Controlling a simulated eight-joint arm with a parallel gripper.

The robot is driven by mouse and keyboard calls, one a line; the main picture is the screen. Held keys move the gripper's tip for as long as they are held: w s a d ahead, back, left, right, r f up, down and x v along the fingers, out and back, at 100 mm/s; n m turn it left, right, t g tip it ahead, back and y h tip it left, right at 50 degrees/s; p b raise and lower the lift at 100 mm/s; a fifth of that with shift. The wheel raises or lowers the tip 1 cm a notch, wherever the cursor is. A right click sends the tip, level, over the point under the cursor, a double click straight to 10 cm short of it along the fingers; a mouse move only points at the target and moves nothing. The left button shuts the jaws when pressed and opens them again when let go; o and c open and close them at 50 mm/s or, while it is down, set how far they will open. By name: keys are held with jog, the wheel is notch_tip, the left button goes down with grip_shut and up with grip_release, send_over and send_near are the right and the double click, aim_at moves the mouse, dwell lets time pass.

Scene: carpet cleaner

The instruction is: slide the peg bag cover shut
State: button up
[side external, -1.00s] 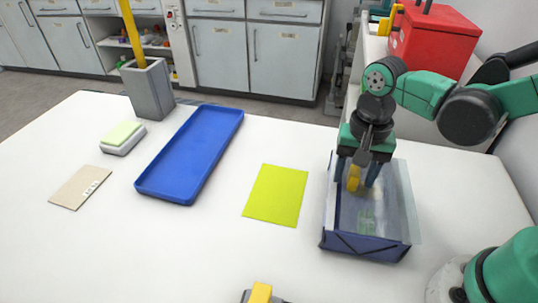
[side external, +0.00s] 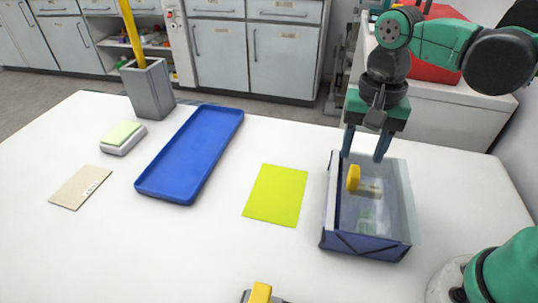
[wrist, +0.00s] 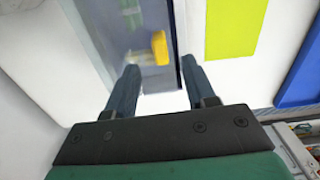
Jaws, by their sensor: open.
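The peg bag (side external: 365,246) is a blue open-framed box on the white table. A clear, see-through cover (side external: 392,205) lies over its top, and its right edge sticks out slightly past the box's right side. A yellow knob (side external: 353,178) stands at the left part of the cover; it also shows in the wrist view (wrist: 159,48). I cannot tell exactly how far the cover reaches. My gripper (side external: 363,158) is open and empty, above the far end of the box and apart from the knob. In the wrist view its fingertips (wrist: 160,66) point toward the knob.
A yellow-green sheet (side external: 275,195) lies left of the box. Farther left are a blue tray (side external: 165,183), a sponge block (side external: 123,138), a beige card (side external: 80,188) and a grey holder (side external: 148,88). A yellow-topped item (side external: 260,293) is at the front edge. Table between is clear.

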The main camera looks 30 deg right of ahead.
aim_at(368, 187)
jog(key=shift+s+d+r+m, duration=0.1)
jog(key=shift+d+m, duration=0.15)
jog(key=shift+m, duration=0.05)
jog(key=c, duration=0.3)
jog(key=s+d+r+m, duration=0.1)
jog(key=m, duration=0.1)
jog(key=s+d+m+y, duration=0.1)
jog(key=d+m, duration=0.1)
jog(key=m, duration=0.1)
jog(key=s+d+r+m+y, duration=0.1)
jog(key=d+m, duration=0.1)
jog(key=m, duration=0.1)
jog(key=shift+s+r+t, duration=0.2)
jog(key=shift+r+t, duration=0.15)
jog(key=shift+t, duration=0.05)
grip_shut()
jog(key=s+d+r+m+t+y, duration=0.1)
jog(key=s+d+r+m+t, duration=0.15)
jog(key=m, duration=0.65)
jog(key=x, duration=0.3)
jog(key=s+x, duration=0.1)
jog(key=x, duration=0.6)
jog(key=shift+s+f, duration=0.15)
jog(key=shift+w+a+f, duration=0.15)
jog(key=shift+w+a, duration=0.85)
jog(key=shift+a, duration=0.1)
jog(key=shift+w+a, duration=0.4)
jog(key=shift+a, duration=0.05)
